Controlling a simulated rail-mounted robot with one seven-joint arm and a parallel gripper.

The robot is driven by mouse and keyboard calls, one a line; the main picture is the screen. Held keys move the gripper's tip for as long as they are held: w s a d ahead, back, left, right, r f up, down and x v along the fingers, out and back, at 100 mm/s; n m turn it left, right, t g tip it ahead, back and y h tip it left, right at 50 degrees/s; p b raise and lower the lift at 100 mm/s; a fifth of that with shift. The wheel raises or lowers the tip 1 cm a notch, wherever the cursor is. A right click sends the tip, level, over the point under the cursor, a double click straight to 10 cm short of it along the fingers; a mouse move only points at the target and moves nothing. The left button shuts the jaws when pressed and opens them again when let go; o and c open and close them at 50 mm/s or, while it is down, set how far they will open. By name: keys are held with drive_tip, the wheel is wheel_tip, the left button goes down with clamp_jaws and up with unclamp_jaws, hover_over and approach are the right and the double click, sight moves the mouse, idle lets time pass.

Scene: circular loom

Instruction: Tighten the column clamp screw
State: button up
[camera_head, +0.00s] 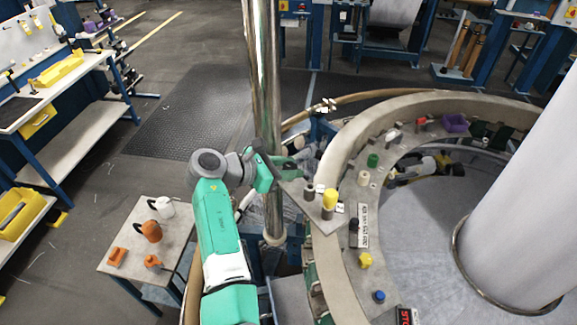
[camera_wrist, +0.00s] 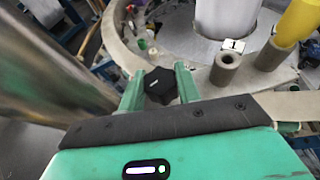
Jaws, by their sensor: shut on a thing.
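The clamp screw has a black lobed knob (camera_wrist: 160,87), seen in the wrist view between the two green fingers of my gripper (camera_wrist: 160,73). My gripper is shut on the knob, one finger on each side. The screw's shaft and the clamp body are hidden. The shiny metal column (camera_head: 262,75) stands upright in the head view, and my gripper (camera_head: 291,170) is just right of it. The column (camera_wrist: 55,70) also fills the left of the wrist view, blurred. In the head view the knob is too small and covered to make out.
Right of my gripper, a plate (camera_head: 322,222) bears grey sleeves and a yellow cylinder (camera_head: 329,199). The loom's curved ring (camera_head: 338,170) carries small coloured parts. A side table (camera_head: 122,255) at lower left holds a white mug and orange items. Open floor lies left of the column.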

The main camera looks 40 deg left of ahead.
drive_tip(key=shift+m+h, duration=0.7)
drive_tip(key=shift+h, duration=0.1)
drive_tip(key=shift+g+b, duration=0.35)
drive_tip(key=shift+g, duration=0.05)
drive_tip(key=o, duration=1)
